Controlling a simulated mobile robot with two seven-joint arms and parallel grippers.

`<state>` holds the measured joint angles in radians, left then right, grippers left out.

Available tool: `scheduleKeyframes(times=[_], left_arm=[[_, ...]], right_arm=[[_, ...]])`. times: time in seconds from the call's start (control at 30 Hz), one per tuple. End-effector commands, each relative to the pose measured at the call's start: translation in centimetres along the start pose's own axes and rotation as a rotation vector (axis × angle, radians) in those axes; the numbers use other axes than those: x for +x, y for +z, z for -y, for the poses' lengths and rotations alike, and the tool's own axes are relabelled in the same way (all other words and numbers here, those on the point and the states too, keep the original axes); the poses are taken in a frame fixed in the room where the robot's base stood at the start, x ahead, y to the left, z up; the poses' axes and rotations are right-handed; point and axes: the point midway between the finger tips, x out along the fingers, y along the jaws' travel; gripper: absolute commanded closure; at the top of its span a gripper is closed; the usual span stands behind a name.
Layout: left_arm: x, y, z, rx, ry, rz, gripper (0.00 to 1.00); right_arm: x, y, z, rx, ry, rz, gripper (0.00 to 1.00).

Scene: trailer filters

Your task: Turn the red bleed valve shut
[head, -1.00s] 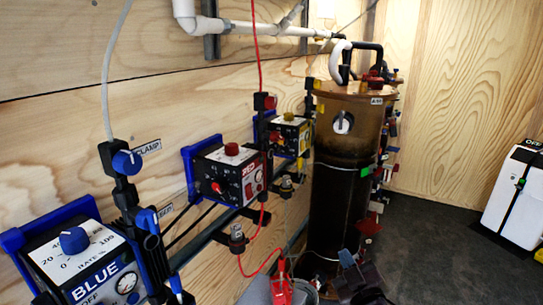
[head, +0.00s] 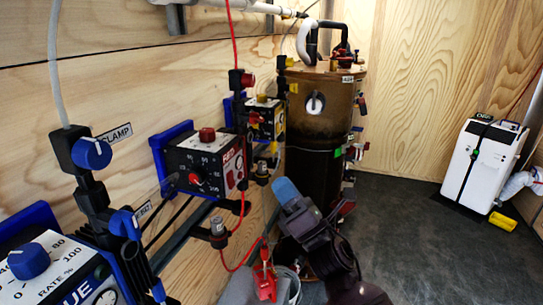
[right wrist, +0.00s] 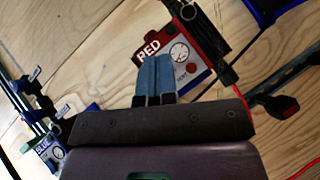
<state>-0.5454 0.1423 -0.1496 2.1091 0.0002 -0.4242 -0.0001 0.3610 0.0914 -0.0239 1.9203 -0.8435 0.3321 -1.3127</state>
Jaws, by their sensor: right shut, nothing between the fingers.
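The red unit (head: 205,165) is a black box on the wooden wall with a red knob on top; it also shows in the right wrist view (right wrist: 182,55). A dark fitting (head: 218,232) on the red tube hangs below it. A red-knobbed fitting (head: 247,80) stands on a post behind it. A black fitting with a dark red end (right wrist: 283,106) shows right of the unit in the right wrist view. I cannot tell which of these is the bleed valve. My right gripper (head: 285,188) is shut and empty, right of the red unit and apart from it. My left gripper is out of view.
A blue unit (head: 55,275) with blue-knobbed fittings stands at the near left, a yellow-marked unit (head: 265,120) farther back. A tall brown cylinder (head: 315,145) stands behind my right gripper. A red clip (head: 264,277) hangs low.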

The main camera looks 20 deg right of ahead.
Motion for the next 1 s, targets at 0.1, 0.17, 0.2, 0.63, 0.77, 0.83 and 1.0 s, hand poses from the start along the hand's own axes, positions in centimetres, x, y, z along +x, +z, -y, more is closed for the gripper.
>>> scheduleKeyframes(times=[0.1, 0.17, 0.2, 0.63, 0.77, 0.83, 1.0], left_arm=[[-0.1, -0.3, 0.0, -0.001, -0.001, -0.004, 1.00], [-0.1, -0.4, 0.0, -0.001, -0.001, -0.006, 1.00], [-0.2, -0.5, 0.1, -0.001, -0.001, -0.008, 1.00], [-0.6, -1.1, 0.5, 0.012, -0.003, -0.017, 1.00], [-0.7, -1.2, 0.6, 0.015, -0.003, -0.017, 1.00], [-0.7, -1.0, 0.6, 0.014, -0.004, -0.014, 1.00], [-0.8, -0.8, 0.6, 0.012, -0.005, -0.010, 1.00]], right_arm=[[1.7, 0.2, -0.2, 0.000, 0.005, 0.002, 1.00], [2.6, 0.2, -0.2, 0.000, 0.004, 0.002, 1.00], [3.4, 0.2, -0.2, 0.000, 0.005, 0.002, 1.00], [10.4, 1.0, -0.2, 0.000, 0.003, 0.002, 1.00], [11.5, 2.1, -0.2, 0.002, 0.003, 0.002, 1.00], [11.8, 2.5, -0.1, 0.002, 0.002, 0.001, 1.00], [12.2, 2.9, 0.0, 0.003, 0.000, 0.001, 1.00]])
